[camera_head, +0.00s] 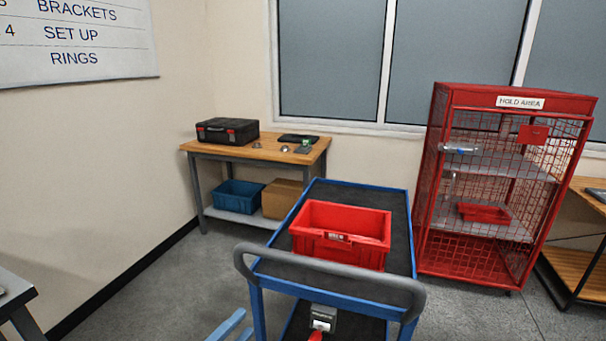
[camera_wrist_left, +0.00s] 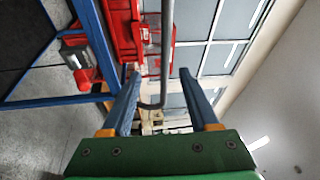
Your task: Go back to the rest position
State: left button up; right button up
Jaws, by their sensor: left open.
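My left gripper (camera_head: 230,325) shows at the bottom edge of the head view as two light blue fingers, just left of the blue cart (camera_head: 257,300). In the left wrist view my left gripper (camera_wrist_left: 158,72) is open, its two blue fingers apart with nothing held. The cart's grey handle (camera_head: 330,272) also shows in the left wrist view (camera_wrist_left: 166,45), lined up with the gap between the fingers; it appears to lie beyond them. My right gripper is in neither view.
A red bin (camera_head: 340,250) stands on the cart's top shelf. A wooden workbench (camera_head: 235,150) stands behind, and a red cage (camera_head: 525,258) stands right. Floor left of the cart is clear (camera_head: 175,290).

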pick_arm(q)
jog(key=a+f+n+y, duration=0.3)
jog(key=f+n, duration=0.1)
jog(key=f, duration=0.3)
jog(key=a+f+n+y, duration=0.2)
jog(key=f+n+y, duration=0.15)
jog(key=f, duration=0.25)
jog(key=s+a+f+n+g+y, duration=0.2)
jog(key=s+f+n+g, duration=0.15)
jog(key=f, duration=0.45)
jog(key=s+a+f+n+g+y, duration=0.2)
jog(key=s+f+n, duration=0.15)
jog(key=f, duration=0.45)
jog(key=s+d+f+n+g, duration=0.1)
jog(key=s+f+n+g, duration=0.2)
jog(key=s+f, duration=0.4)
jog(key=s+d+f+n+g, duration=0.1)
jog(key=s+f+n+g, duration=0.3)
jog(key=s, duration=1.7)
notch_tip(320, 180, down, 4)
jog(key=shift+d+r+g+y, duration=0.15)
jog(key=shift+d+g+y, duration=0.2)
jog(key=shift+g, duration=0.8)
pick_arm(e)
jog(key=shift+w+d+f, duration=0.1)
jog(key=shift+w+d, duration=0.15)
pick_arm(q)
jog(key=shift+w+n, duration=0.1)
jog(key=shift+n, duration=0.15)
